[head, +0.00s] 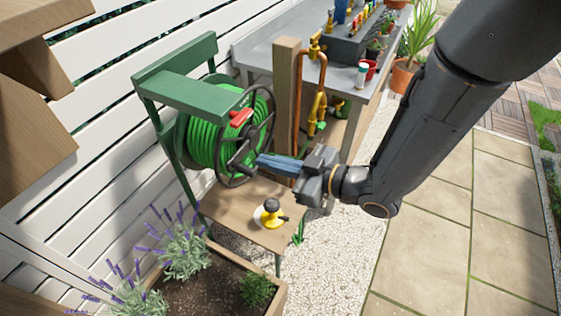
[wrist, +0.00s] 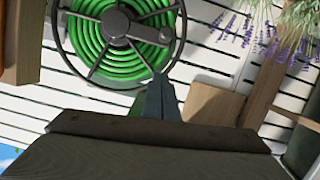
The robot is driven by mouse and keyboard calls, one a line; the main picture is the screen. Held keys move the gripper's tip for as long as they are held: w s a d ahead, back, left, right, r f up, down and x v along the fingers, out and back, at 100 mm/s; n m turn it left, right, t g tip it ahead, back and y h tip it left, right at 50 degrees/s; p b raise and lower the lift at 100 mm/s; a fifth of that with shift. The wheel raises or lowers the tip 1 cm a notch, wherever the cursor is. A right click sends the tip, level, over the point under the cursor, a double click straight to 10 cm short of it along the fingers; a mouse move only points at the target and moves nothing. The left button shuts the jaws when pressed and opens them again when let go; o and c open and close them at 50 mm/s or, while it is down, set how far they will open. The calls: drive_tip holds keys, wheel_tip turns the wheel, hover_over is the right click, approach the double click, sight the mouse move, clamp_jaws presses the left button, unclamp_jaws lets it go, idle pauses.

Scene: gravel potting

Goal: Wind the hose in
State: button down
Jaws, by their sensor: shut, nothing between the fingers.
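The green hose (head: 203,135) is coiled on a reel in a green frame (head: 178,92) by the white fence. The reel's dark spoked wheel (head: 270,122) faces my arm, with a dark handle (head: 232,167) at its lower left. My gripper (head: 259,160) is shut and empty, with its fingertips by the wheel's lower right part. Whether it touches the wheel I cannot tell. In the wrist view the shut fingers (wrist: 161,82) point up toward the wheel's lower rim, and the coiled hose (wrist: 95,45) shows behind the spokes. A red part (head: 241,117) sits near the top of the wheel.
A wooden shelf (head: 240,208) below the reel carries a yellow and black fitting (head: 271,213). A wooden post (head: 286,85) with copper pipe and brass taps (head: 318,105) stands right of the reel. A planter with lavender (head: 185,250) is in front. Paving at right is clear.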

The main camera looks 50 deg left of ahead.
sight(245, 169)
drive_tip(key=s+a+f+p, duration=0.1)
drive_tip(key=a+f+p, duration=0.1)
drive_tip(key=a+f, duration=0.2)
drive_tip(key=shift+f, duration=0.5)
drive_tip(key=shift+s, duration=0.1)
drive_tip(key=shift+s+f+n+b, duration=0.15)
drive_tip(key=shift+f+n+b, duration=0.35)
drive_tip(key=shift+f+b, duration=0.3)
drive_tip(key=w+a+f+n+t+y+b, duration=0.1)
drive_tip(key=w+f+n+b, duration=0.3)
drive_tip(key=b, duration=0.7)
drive_tip(key=w+a+f+n+t+y+b, duration=0.1)
drive_tip(key=w+a+f+n+y+b, duration=0.1)
drive_tip(key=f+n+b, duration=0.7)
drive_tip(key=shift+w+a+f+n+y+b, duration=0.3)
drive_tip(key=shift+w+n+y+b, duration=0.15)
drive_tip(key=shift+w+b, duration=0.5)
